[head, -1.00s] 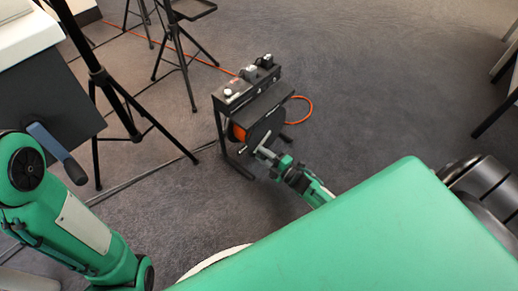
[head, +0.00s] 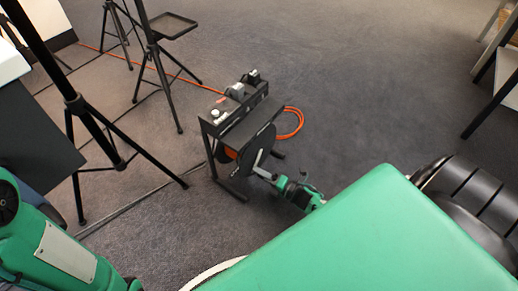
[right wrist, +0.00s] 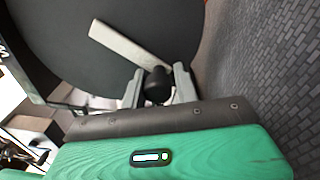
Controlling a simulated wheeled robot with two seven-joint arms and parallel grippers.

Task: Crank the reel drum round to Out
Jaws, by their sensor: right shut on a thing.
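The cable reel (head: 243,135) stands on the floor in the middle of the head view, in a black frame with a dark round drum disc. A pale crank arm (right wrist: 128,45) crosses the disc in the right wrist view and ends near a black knob (right wrist: 157,86). My right gripper (head: 264,174) is at the crank's outer end, low on the near side of the disc. Its fingers are shut on the black knob, one on each side. I cannot read an Out mark. My left arm shows at the lower left, but its gripper is out of view.
Black tripod stands (head: 100,125) stand to the left. A table (head: 499,88) is at the right edge. The carpet behind the reel is clear.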

